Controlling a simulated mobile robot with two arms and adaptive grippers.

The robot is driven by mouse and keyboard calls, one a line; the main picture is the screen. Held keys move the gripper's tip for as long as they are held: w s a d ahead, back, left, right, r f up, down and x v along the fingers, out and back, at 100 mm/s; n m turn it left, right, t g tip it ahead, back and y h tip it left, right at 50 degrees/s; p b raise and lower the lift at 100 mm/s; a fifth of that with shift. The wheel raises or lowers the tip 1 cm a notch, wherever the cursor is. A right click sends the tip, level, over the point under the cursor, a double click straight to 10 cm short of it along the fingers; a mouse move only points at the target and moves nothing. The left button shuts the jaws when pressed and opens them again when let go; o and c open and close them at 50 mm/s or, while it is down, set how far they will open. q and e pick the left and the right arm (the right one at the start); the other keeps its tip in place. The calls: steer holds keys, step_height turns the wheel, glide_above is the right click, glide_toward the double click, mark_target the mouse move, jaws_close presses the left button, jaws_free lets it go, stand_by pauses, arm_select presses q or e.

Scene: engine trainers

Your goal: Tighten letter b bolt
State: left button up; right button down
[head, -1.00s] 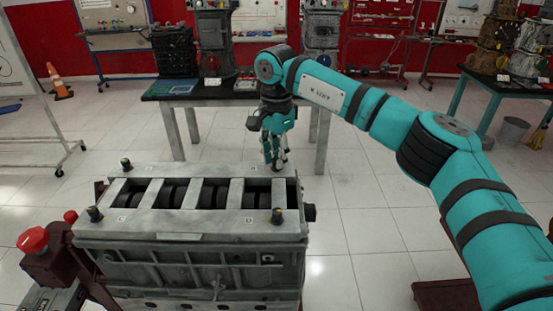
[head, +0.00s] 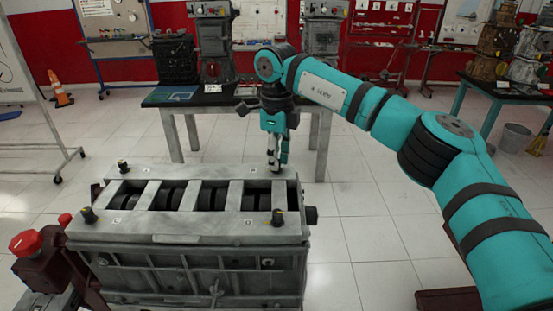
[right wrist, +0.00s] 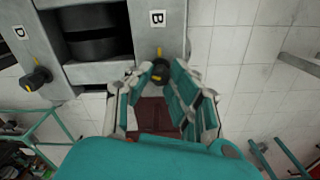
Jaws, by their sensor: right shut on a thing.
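The engine block (head: 190,239) stands in front of me, with a dark bolt at each top corner. The letter B label (right wrist: 158,18) shows on its top face in the right wrist view. The letter b bolt (right wrist: 159,66), dark with a yellow mark, sits beside that label. My right gripper (head: 277,170) points down at the far right corner of the block. In the right wrist view, its fingers (right wrist: 161,72) are shut around the b bolt's head. My left gripper is not in view.
Other bolts stand at the near right corner (head: 277,217), near left corner (head: 88,214) and far left corner (head: 123,166). A table (head: 222,98) with engine parts stands behind the block. A red knob (head: 26,243) is at the left.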

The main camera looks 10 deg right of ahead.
steer(key=m+b, duration=0.1)
steer(key=m, duration=0.6)
steer(key=shift+w+r+b, duration=0.1)
steer(key=shift+b, duration=0.2)
steer(key=m+b, duration=0.1)
steer(key=m, duration=0.6)
stand_by(0.4)
steer(key=c, duration=1.2)
jaws_free()
steer(key=shift+c, duration=0.2)
step_height(320, 180, up, 12)
